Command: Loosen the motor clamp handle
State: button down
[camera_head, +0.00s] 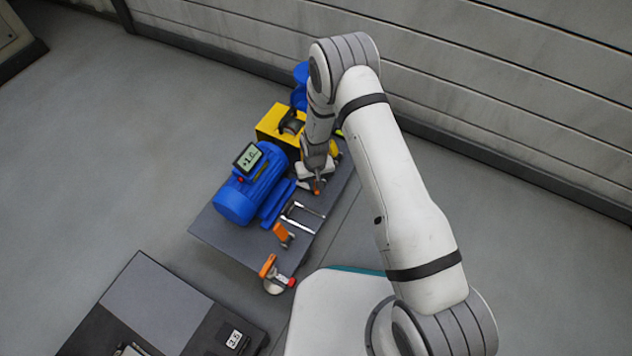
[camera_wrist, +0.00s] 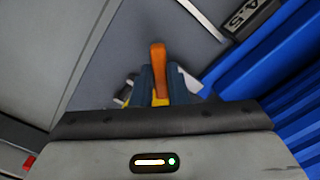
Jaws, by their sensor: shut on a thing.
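My gripper (camera_wrist: 160,85) is shut on an orange clamp handle (camera_wrist: 158,58), which stands up between its two dark fingers in the wrist view. In the head view my gripper (camera_head: 317,184) is low beside the blue motor (camera_head: 237,200), at the right edge of the grey skid plate (camera_head: 222,232). Only a small orange-red part of the handle shows there. The clamp body under the handle is mostly hidden by the fingers; bits of yellow and pale metal show around them in the wrist view.
A display reading about +1.0 (camera_head: 248,158) sits on the motor. A yellow unit (camera_head: 275,124) stands behind it. Two more orange handles (camera_head: 283,234) (camera_head: 267,265) are toward the plate's near edge. A dark bench (camera_head: 160,300) is at lower left. Open floor lies left.

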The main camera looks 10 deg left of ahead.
jog(key=shift+n, duration=1.4)
jog(key=shift+n, duration=0.5)
jog(key=shift+n+b, duration=0.3)
jog(key=shift+n, duration=0.7)
jog(key=shift+n, duration=1.4)
jog(key=c, duration=1.2)
grip_release()
jog(key=shift+c, duration=0.2)
